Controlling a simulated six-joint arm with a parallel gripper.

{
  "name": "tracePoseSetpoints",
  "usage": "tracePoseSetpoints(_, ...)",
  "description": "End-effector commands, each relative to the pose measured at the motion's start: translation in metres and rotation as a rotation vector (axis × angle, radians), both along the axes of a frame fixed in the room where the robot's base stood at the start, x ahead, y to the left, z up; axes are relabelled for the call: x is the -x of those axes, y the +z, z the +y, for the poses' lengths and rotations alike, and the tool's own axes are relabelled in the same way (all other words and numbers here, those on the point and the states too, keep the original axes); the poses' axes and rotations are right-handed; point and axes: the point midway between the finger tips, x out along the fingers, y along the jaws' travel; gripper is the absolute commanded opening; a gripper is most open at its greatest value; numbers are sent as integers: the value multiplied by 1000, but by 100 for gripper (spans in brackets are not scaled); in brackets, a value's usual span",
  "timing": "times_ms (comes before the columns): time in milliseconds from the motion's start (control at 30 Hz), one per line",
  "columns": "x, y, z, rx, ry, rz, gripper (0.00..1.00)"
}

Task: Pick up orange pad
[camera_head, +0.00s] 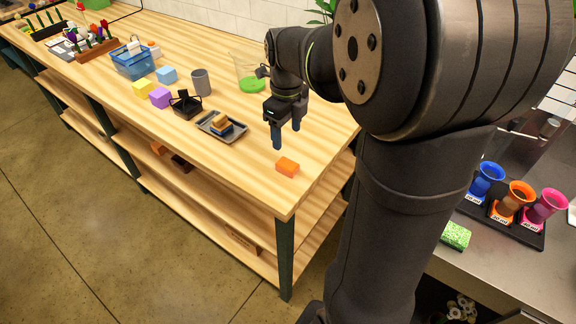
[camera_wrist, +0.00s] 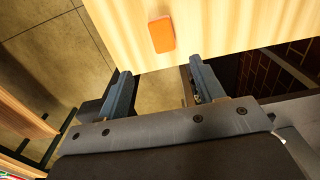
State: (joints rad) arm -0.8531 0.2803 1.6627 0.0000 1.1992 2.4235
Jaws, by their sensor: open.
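The orange pad (camera_head: 287,167) is a small block lying flat on the wooden bench near its right front corner. In the wrist view the orange pad (camera_wrist: 162,35) lies near the bench edge, ahead of the fingertips and between their lines. My gripper (camera_head: 286,138) is above the bench, a little behind the pad in the head view, with its fingers pointing down. In the wrist view my gripper (camera_wrist: 160,75) has its two fingers wide apart with nothing between them. The pad is apart from both fingers.
A tray (camera_head: 222,125) with small blocks lies left of my gripper on the wooden bench (camera_head: 310,195). A black holder (camera_head: 185,104), a grey cup (camera_head: 201,82) and a clear container with a green base (camera_head: 251,85) stand farther back. Bare wood surrounds the pad.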

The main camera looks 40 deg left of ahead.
Motion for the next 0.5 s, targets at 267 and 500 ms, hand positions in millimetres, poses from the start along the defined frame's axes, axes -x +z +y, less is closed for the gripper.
tracePoseSetpoints(267,0,-51,0,2,0,2,62)
tracePoseSetpoints(500,-1,-67,0,1,0,1,62)
